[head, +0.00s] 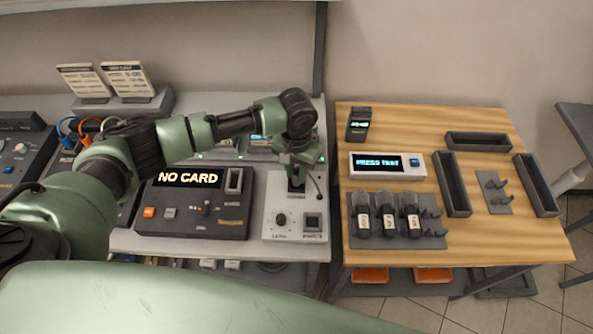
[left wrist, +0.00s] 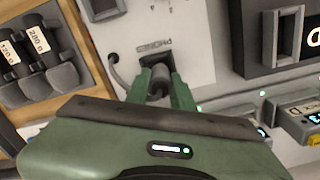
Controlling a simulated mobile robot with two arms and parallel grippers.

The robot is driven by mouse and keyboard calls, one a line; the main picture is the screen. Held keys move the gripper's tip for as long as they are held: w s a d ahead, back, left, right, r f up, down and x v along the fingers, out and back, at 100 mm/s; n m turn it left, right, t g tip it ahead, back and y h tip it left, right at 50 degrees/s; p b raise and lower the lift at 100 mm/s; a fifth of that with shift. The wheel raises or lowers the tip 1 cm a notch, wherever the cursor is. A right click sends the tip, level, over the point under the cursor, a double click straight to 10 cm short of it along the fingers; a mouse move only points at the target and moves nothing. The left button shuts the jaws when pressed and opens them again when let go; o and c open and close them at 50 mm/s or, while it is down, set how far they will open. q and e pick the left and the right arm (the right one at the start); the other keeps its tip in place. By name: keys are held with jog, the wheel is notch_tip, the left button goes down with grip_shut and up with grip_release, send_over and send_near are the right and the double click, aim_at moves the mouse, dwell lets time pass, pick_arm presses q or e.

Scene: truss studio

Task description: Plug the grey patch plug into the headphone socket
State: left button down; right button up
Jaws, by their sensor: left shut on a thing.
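My left gripper (head: 296,178) is above the back part of a white panel box (head: 270,232). In the left wrist view the green fingers (left wrist: 161,92) are shut on the grey patch plug (left wrist: 158,82), a short cylinder. A dark socket (left wrist: 156,57) labelled PHONES is right at the plug's far end. I cannot tell whether the plug's tip is inside it or just short of it. A dark cable (left wrist: 117,72) curves beside the fingers. In the head view the gripper mostly hides plug and socket. My right gripper is not in view.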

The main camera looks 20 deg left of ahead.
aim_at(297, 171)
pick_arm(q)
jog(key=shift+f, duration=0.5)
jog(key=c, duration=1.5)
grip_release()
notch_tip(297, 171, up, 9)
jog(key=p, duration=0.9)
jog(key=shift+f, duration=0.1)
jog(key=shift+r+p, duration=0.5)
jog(key=shift+r, duration=0.6)
